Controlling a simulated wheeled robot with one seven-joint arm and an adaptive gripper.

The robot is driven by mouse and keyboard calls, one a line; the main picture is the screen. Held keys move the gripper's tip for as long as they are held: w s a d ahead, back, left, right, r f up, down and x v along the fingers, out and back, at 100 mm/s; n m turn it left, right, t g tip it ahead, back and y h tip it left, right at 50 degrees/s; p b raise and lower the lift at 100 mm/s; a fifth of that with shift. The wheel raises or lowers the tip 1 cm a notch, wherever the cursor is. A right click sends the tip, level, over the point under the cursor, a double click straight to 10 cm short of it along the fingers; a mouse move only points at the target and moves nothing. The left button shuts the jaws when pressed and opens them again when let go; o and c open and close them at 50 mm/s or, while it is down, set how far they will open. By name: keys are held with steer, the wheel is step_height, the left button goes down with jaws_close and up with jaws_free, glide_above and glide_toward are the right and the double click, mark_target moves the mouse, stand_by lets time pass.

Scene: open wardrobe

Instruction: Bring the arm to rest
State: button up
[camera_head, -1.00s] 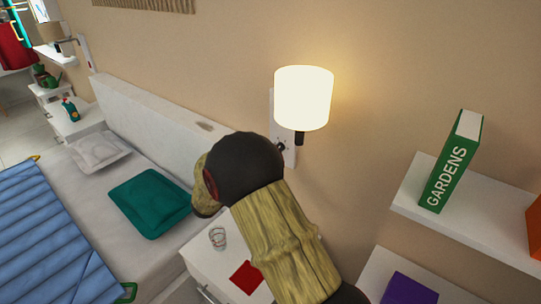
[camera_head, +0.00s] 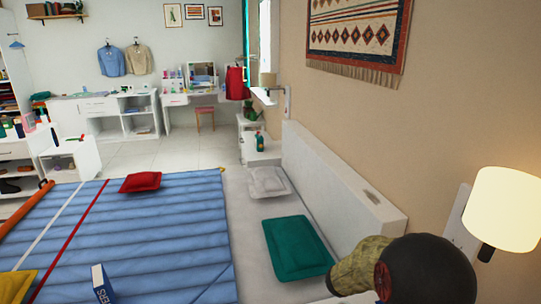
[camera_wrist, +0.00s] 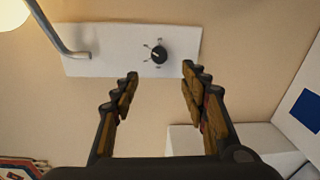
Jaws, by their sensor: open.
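My gripper (camera_wrist: 160,92) shows in the wrist view with its two fingers spread apart and nothing between them. Beyond the fingertips is a white wall plate (camera_wrist: 115,48) with a black round knob (camera_wrist: 159,54), apart from the fingers. A part of my arm (camera_head: 415,270) shows at the lower right of the head view, in front of the wall and beside the bed; the gripper itself is not visible there. The lit wall lamp (camera_head: 503,208) is right of my arm, and its shade (camera_wrist: 12,14) shows at the wrist view's upper left corner.
A bed (camera_head: 240,240) with a blue quilt (camera_head: 170,230), a green pillow (camera_head: 296,247), a white pillow (camera_head: 268,181) and a red pillow (camera_head: 140,182) fills the middle. A headboard (camera_head: 330,180) stands along the wall. The tiled floor (camera_head: 150,155) beyond the bed is clear.

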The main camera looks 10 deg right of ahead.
steer(key=s+a+f+n+g+y, duration=0.15)
steer(key=s+f+g+y, duration=0.25)
steer(key=s+f, duration=0.45)
steer(key=s+a+m+y, duration=0.2)
steer(key=s+a+y, duration=0.2)
steer(key=s+a, duration=0.35)
steer(key=s+a+r+m+t+y+p, duration=0.1)
steer(key=s+a+r+t+y, duration=0.2)
steer(key=a+r, duration=0.6)
steer(key=s+a+r+m+t+y, duration=0.1)
steer(key=s+a+r+t+y, duration=0.3)
steer(key=a+r, duration=0.5)
steer(key=a+y, duration=0.2)
steer(key=a, duration=0.5)
steer(key=shift+s+t+p, duration=0.15)
steer(key=shift+t+p, duration=0.15)
steer(key=shift+p, duration=0.05)
